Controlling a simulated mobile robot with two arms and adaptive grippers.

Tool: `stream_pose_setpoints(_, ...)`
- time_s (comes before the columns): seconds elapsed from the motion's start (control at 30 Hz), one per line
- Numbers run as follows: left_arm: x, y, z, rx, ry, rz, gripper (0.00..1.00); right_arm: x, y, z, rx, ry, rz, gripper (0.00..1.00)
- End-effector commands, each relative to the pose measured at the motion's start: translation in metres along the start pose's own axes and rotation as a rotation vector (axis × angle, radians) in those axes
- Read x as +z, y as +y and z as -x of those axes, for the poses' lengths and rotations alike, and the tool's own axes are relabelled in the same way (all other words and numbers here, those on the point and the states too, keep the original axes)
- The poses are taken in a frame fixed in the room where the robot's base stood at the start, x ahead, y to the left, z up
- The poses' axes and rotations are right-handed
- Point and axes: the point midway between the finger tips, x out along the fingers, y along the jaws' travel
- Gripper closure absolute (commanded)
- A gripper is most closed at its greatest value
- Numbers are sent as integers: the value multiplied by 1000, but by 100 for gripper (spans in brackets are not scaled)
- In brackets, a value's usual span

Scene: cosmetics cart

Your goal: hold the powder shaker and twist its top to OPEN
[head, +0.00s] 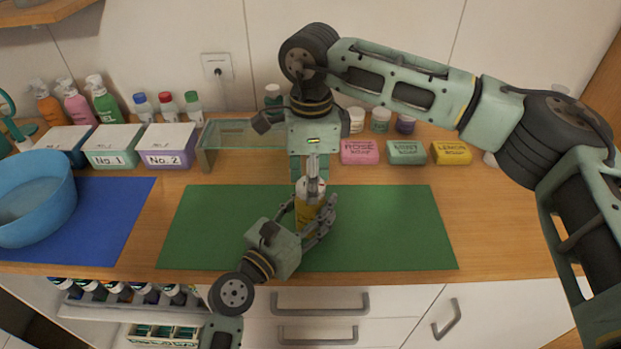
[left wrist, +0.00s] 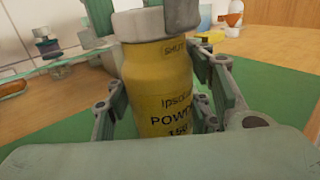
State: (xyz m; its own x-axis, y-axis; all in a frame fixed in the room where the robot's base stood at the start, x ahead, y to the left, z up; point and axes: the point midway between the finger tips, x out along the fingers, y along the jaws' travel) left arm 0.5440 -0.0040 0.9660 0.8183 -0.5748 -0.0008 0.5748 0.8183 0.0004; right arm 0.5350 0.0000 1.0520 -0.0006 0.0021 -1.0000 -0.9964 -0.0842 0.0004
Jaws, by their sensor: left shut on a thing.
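The powder shaker (head: 309,213) is a yellow bottle with a pale top, standing upright over the green mat. My left gripper (head: 316,219) comes from the front and is shut on its body. The left wrist view shows the yellow body (left wrist: 160,85) with "POWDER"-like lettering between the finger links, and its whitish top (left wrist: 138,24). My right gripper (head: 313,172) points down from above, with its fingertips at the shaker's top. In the left wrist view its fingers sit at either side of the top, partly covering it. Whether they press on it is not clear.
The green mat (head: 400,225) is otherwise clear. A blue basin (head: 35,200) on a blue mat (head: 110,215) is at left. Boxes, bottles and a glass shelf (head: 240,134) line the back.

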Motion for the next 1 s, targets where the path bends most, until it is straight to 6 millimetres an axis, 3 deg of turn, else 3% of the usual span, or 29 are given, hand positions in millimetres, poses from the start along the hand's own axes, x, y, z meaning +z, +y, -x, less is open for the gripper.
stream_pose_setpoints(0.5,0,3,1,6,0,1,82,-3,-1,0,-1,7,11,89)
stream_pose_setpoints(0.53,0,3,1,6,0,1,82,-4,-1,0,-1,7,11,60)
stream_pose_setpoints(0.6,0,3,1,7,-1,1,82,-4,-1,0,-1,7,11,54)
stream_pose_setpoints(0.7,0,2,1,6,0,0,82,-3,-1,0,0,6,12,46)
stream_pose_setpoints(1.0,0,1,0,3,0,0,82,-1,0,1,-1,3,14,46)
